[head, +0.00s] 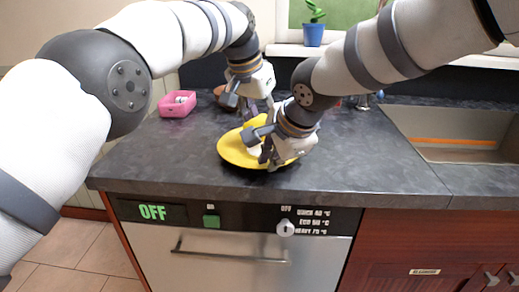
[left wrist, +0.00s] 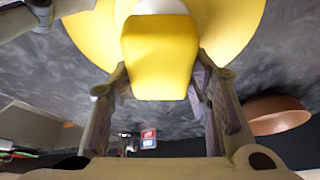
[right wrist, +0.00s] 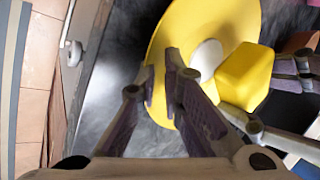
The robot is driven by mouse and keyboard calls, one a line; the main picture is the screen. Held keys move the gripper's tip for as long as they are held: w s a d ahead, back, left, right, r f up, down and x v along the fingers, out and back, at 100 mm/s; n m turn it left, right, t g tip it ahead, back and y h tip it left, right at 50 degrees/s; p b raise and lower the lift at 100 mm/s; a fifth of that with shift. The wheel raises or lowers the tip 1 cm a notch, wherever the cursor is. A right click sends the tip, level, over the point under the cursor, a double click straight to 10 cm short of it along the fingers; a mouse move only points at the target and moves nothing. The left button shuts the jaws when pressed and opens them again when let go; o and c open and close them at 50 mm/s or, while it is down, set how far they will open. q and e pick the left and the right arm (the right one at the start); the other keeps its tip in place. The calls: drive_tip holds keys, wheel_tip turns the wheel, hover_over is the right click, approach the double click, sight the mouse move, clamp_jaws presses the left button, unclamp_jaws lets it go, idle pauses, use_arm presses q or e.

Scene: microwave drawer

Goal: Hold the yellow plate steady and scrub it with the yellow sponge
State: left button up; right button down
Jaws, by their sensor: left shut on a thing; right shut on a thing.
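The yellow plate (head: 232,153) lies on the dark counter near its front edge, with a white round patch (right wrist: 206,56) on it. It also shows in the left wrist view (left wrist: 235,25). My right gripper (head: 264,152) is shut on the plate's near rim; the right wrist view shows the rim between its fingers (right wrist: 168,92). My left gripper (head: 250,112) is shut on the yellow sponge (left wrist: 160,58), a block that also shows in the right wrist view (right wrist: 245,77). The sponge is over the plate beside the white patch; I cannot tell whether it touches.
A pink tray (head: 166,110) with small items stands at the back left. A brown bowl (left wrist: 275,117) is behind the plate. A sink (head: 455,122) is at the right, and a potted plant (head: 313,35) on the sill. The counter right of the plate is clear.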

use_arm(q)
drive_tip(key=shift+r, duration=0.95)
use_arm(e)
drive_tip(key=shift+f, duration=0.15)
use_arm(q)
drive_tip(key=a, duration=0.9)
use_arm(e)
drive_tip(key=c, duration=1.7)
unclamp_jaws()
drive_tip(key=shift+o, duration=0.2)
